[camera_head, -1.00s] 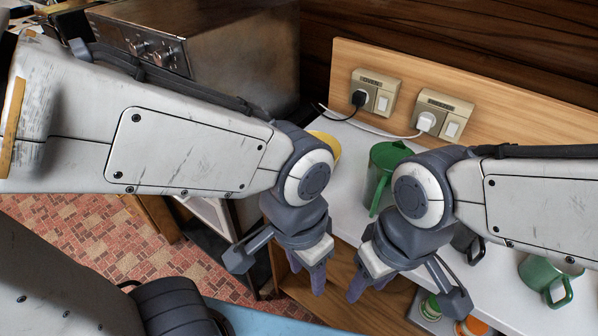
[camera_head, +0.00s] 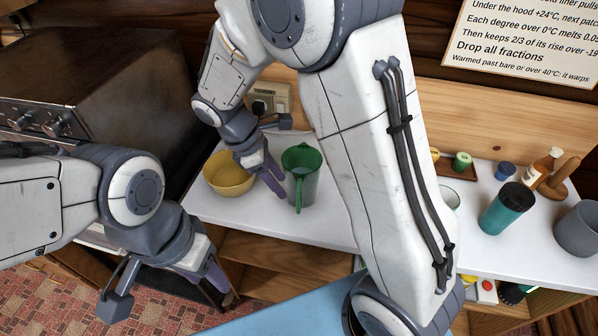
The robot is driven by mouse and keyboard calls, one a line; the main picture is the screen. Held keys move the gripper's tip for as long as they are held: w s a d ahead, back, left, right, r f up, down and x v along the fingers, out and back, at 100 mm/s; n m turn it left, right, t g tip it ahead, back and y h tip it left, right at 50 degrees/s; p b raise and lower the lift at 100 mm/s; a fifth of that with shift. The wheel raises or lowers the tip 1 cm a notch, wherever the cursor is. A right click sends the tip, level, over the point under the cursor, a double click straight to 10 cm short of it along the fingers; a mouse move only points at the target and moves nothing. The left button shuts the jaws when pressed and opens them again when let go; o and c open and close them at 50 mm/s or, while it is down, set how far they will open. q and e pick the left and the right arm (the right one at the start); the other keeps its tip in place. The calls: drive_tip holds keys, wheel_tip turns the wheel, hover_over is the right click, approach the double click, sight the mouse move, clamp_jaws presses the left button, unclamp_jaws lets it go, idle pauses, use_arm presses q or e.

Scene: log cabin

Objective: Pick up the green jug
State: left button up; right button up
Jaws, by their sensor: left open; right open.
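The green jug (camera_head: 306,182) stands upright on the white counter (camera_head: 330,222) in the head view, its handle toward me. My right gripper (camera_head: 270,176) is open just left of the jug, its fingers pointing down between the jug and a yellow bowl (camera_head: 226,182). Whether a finger touches the jug or the bowl I cannot tell. My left gripper (camera_head: 213,274) is open and empty at the lower left, in front of the counter and away from the jug.
My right arm hides the counter's middle. A metal oven (camera_head: 100,85) stands at the left.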

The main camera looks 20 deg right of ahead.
approach(298, 213)
drive_tip(key=d+f, duration=0.1)
drive_tip(key=shift+d+p+x, duration=0.2)
drive_tip(key=shift+p+x, duration=0.2)
drive_tip(key=shift+x, duration=0.95)
drive_tip(key=shift+d+p+x, duration=0.2)
drive_tip(key=shift+p+x, duration=0.2)
drive_tip(key=shift+x, duration=1)
drive_tip(key=shift+r, duration=0.15)
clamp_jaws()
